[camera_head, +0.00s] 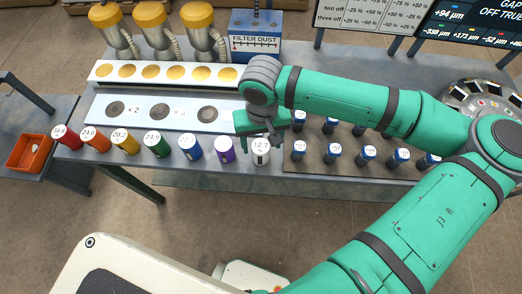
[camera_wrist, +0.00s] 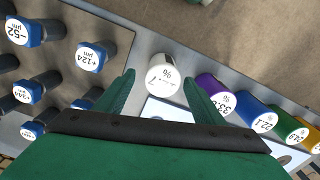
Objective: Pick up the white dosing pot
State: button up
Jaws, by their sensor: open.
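The white dosing pot (camera_head: 261,152) stands upright at the table's front edge, at the right end of a row of coloured pots. Its label reads 12.7 in the head view. My gripper (camera_head: 262,133) is just above and behind it, partly over its top. In the wrist view the white pot (camera_wrist: 163,74) shows between and slightly beyond the two green fingertips of my gripper (camera_wrist: 158,82). The fingers are apart, with nothing held. I cannot tell whether either finger touches the pot.
The purple pot (camera_head: 224,150) stands close on the left, then blue (camera_head: 190,147), green (camera_head: 157,145) and several others. Blue-capped parts (camera_head: 334,152) stand in rows on a brown mat to the right. A panel with dark discs (camera_head: 160,112) lies behind the pots.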

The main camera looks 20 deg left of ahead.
jog(key=shift+s+a+f, duration=0.15)
jog(key=shift+f, duration=2.55)
jog(key=c, duration=1.2)
